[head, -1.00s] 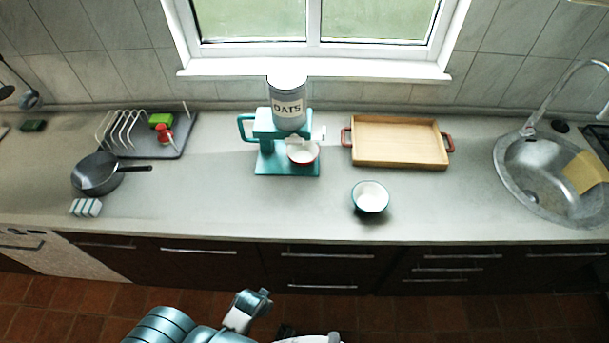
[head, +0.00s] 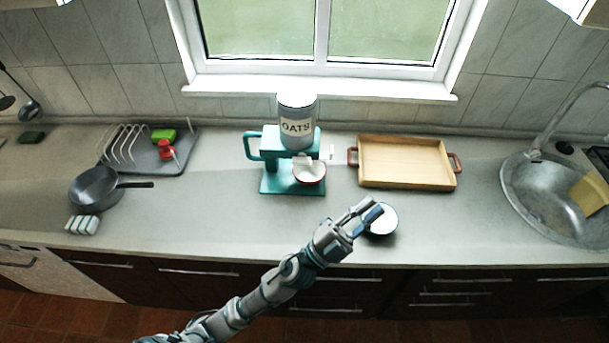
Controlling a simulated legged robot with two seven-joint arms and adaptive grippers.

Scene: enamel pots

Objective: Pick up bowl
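A small white bowl with a dark teal outside (head: 387,222) stands upright on the counter, right of centre near the front edge. My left gripper (head: 372,207) is over the left side of this bowl and hides part of it. Its two fingers are apart, with nothing visible between them. I cannot tell whether a finger touches the bowl. A second bowl, white inside with a red rim (head: 310,175), sits on the base of the teal oats dispenser (head: 270,145). My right gripper is not in view.
A wooden tray with red handles (head: 407,163) lies behind the teal bowl. A sink (head: 530,195) is at the right. A pan (head: 95,190), a striped block (head: 82,225) and a dish rack (head: 150,160) are at the left.

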